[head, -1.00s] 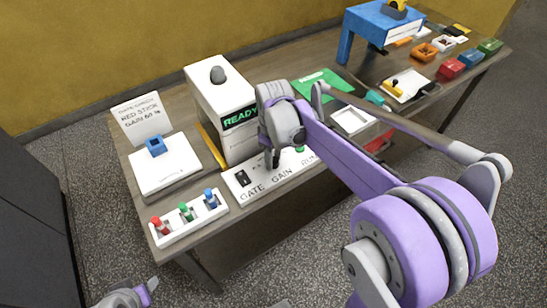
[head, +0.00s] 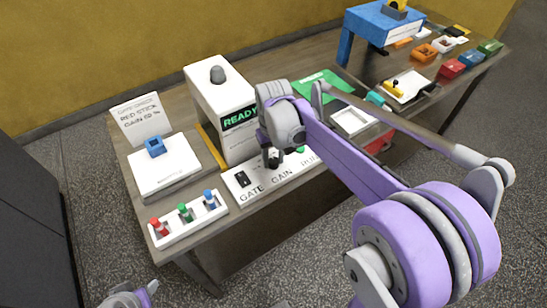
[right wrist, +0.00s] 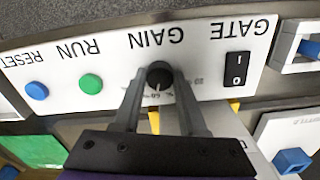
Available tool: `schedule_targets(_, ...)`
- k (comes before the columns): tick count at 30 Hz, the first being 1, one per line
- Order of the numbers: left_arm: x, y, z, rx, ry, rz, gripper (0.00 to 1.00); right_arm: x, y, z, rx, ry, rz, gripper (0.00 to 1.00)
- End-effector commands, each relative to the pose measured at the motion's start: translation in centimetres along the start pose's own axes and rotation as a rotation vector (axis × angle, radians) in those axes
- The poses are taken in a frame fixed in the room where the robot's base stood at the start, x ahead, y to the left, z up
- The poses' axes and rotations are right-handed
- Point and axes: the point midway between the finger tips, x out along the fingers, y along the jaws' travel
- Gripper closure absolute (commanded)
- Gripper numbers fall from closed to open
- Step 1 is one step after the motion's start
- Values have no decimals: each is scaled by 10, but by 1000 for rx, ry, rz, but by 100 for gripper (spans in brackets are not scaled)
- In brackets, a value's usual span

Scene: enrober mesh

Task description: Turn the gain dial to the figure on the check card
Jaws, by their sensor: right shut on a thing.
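The check card (head: 140,119) stands at the back left of the table and reads RED STICK, GAIN 60 %. The black gain dial (right wrist: 160,75) is on the white panel (right wrist: 213,83), below the upside-down word GAIN in the right wrist view. My right gripper (right wrist: 160,84) is shut on the dial, one finger on each side. A pale mark shows on the dial's lower side; the scale figures are too small to read surely. My left gripper (head: 147,292) is at the bottom left, away from the table.
The panel also has a black gate switch (right wrist: 236,71), a green run button (right wrist: 90,83) and a blue reset button (right wrist: 37,90). A white box with a READY display (head: 240,118) stands behind. A rack of coloured sticks (head: 187,219) is at the left.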

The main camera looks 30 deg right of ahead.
Motion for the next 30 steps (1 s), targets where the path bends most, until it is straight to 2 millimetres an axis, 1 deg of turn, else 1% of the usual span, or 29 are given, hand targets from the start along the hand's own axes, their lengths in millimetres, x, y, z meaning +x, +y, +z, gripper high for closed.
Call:
schedule_targets(13,0,0,0,0,0,0,50,0,0,0,8,0,0,100)
schedule_targets(14,0,0,0,0,0,0,50,0,0,0,7,0,0,53)
schedule_targets(15,0,0,0,0,0,0,50,0,0,0,7,0,0,46)
schedule_targets(18,0,0,0,0,0,0,50,0,0,0,7,0,0,29)
schedule_targets(26,0,0,0,0,0,0,50,0,0,0,7,0,0,29)
schedule_targets(30,-1,0,-1,0,1,0,50,-9,0,0,7,0,0,29)
